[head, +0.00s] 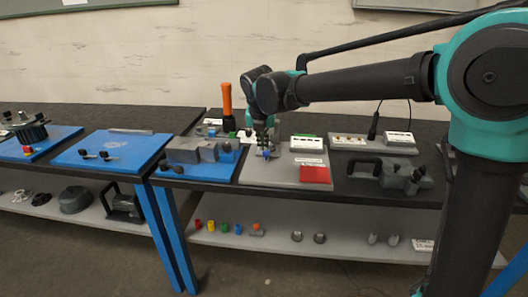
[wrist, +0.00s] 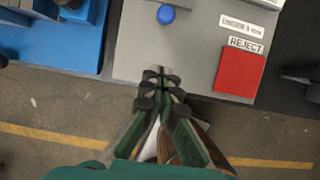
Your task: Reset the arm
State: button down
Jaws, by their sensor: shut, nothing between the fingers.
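My arm reaches from the right over the table in the head view. My gripper (wrist: 160,75) is shut and empty in the wrist view, its fingertips together at the front edge of a grey board (wrist: 190,50). In the head view my gripper (head: 264,150) hangs above the same grey board, partly hidden by my own wrist. A blue round knob (wrist: 166,14) lies just beyond the fingertips, apart from them in the wrist view.
A red square (wrist: 239,73) marked REJECT is on the board's right. A blue board (head: 113,150) and grey blocks (head: 192,149) are to the left. An orange-handled tool (head: 227,100) stands upright behind. A lower shelf (head: 335,242) holds small coloured parts.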

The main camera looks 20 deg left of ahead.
jog(key=shift+s+d+r, duration=0.15)
jog(key=shift+s+r, duration=0.05)
jog(key=shift+r, duration=0.25)
jog(key=w+d+f+m, duration=0.1)
jog(key=d+f+m, duration=0.3)
jog(key=d+m, duration=0.7)
jog(key=w+d+f+m, duration=0.1)
jog(key=d+f+m, duration=0.4)
jog(key=d, duration=1.1)
jog(key=s+d+f+m, duration=0.5)
jog(key=s+d+m, duration=0.2)
jog(key=d+m, duration=0.3)
jog(key=s+d+f+m+h, duration=0.1)
jog(key=s+d+f+m, duration=0.5)
jog(key=s+d+m, duration=0.2)
jog(key=d+m, duration=0.2)
jog(key=m, duration=0.2)
jog(key=shift+s+d+f+m, duration=0.15)
jog(key=shift+s+f+m, duration=0.05)
jog(key=shift+s+m, duration=0.1)
